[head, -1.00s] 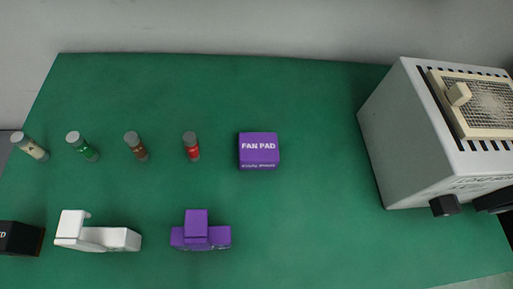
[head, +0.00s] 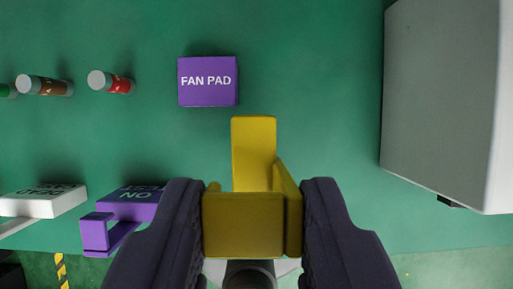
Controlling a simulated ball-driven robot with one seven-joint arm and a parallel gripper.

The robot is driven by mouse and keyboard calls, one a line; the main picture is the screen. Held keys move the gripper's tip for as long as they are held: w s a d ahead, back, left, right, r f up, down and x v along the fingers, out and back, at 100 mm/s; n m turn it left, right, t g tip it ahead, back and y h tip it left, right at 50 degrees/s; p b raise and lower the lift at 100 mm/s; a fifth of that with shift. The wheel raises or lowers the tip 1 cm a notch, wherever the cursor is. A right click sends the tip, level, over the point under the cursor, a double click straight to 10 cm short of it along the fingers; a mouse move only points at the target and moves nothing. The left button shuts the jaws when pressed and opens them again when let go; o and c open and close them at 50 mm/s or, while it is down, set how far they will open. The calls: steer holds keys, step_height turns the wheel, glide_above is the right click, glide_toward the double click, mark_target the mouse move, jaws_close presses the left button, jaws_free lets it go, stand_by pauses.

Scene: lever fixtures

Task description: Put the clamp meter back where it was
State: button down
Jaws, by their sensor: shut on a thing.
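My gripper (head: 256,195) is at the lower middle of the head view, its two dark fingers on either side of a yellow, angular piece. It is shut on this yellow piece, which seems to be the clamp meter (head: 253,150). A long flat part points up the picture and a block faces the camera. No label on it can be read. It is over the green surface, below and right of the purple FAN PAD block (head: 208,82). How high it is held is hard to tell.
On the green mat (head: 310,90) stand a red vial (head: 121,85), a brown vial (head: 52,87), a purple stepped piece (head: 130,204) close left of my gripper, and a white piece (head: 45,201). A large grey box (head: 440,110) is at right. Mat between is clear.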

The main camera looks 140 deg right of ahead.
mark_target(254, 178)
step_height(254, 178, down, 5)
steer(key=shift+r+b, duration=0.1)
steer(key=shift+b, duration=0.8)
steer(key=shift+r, duration=0.1)
steer(key=c, duration=0.8)
jaws_free()
steer(key=shift+o, duration=0.2)
